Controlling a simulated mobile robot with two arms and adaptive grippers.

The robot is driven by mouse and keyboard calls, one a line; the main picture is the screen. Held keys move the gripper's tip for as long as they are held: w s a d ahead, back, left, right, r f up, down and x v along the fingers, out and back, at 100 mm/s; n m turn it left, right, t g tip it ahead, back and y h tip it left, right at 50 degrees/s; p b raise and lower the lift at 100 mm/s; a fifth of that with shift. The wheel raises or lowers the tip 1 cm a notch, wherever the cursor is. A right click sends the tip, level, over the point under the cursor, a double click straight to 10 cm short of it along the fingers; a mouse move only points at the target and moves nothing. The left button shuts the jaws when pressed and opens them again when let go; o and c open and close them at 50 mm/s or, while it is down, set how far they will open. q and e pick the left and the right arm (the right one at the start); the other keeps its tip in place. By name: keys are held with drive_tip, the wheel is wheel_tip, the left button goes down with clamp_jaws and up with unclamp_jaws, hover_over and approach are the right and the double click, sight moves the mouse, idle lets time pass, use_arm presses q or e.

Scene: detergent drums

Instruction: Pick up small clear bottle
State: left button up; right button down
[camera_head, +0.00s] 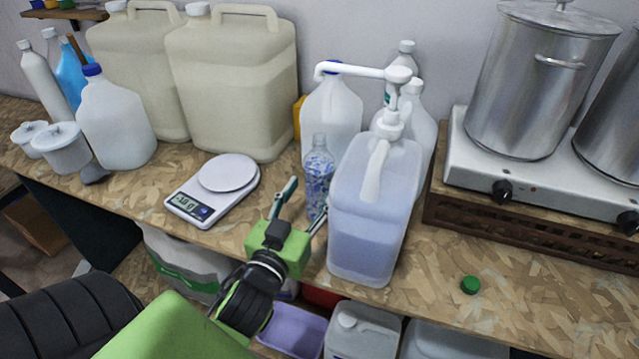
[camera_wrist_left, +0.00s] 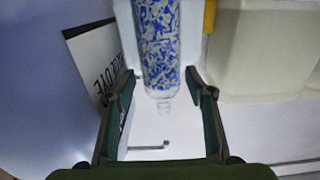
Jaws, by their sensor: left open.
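The small clear bottle (camera_head: 318,178) with a blue speckled pattern stands upright on the wooden counter (camera_head: 500,270), just left of a large pump jug (camera_head: 372,225). In the left wrist view the bottle (camera_wrist_left: 160,45) appears upside down, its neck pointing toward my palm. My left gripper (camera_head: 306,202) is open and empty, in front of the bottle at the counter's front edge. In the left wrist view its fingers (camera_wrist_left: 160,80) appear on either side of the bottle's lower outline, with visible gaps. The bottle's lower part is partly hidden in the head view. My right gripper is not visible.
A digital scale (camera_head: 213,187) lies left of the bottle. A white jug (camera_head: 330,110) stands close behind it, with large beige canisters (camera_head: 235,85) behind left. A green cap (camera_head: 470,285) lies right, before the hotplate (camera_head: 540,150). The counter between scale and bottle is clear.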

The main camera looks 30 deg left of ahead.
sight(314, 185)
use_arm(q)
drive_tip(key=shift+w+a+r, duration=0.1)
drive_tip(key=shift+w+a, duration=0.05)
drive_tip(key=shift+w, duration=0.35)
drive_tip(key=p+x, duration=0.2)
drive_tip(key=x, duration=0.2)
drive_tip(key=shift+w+a, duration=0.1)
drive_tip(key=shift+w, duration=0.45)
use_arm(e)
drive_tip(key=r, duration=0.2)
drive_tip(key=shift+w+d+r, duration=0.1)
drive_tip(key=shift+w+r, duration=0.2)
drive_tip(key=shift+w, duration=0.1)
use_arm(q)
drive_tip(key=shift+s, duration=0.1)
drive_tip(key=c, duration=1.2)
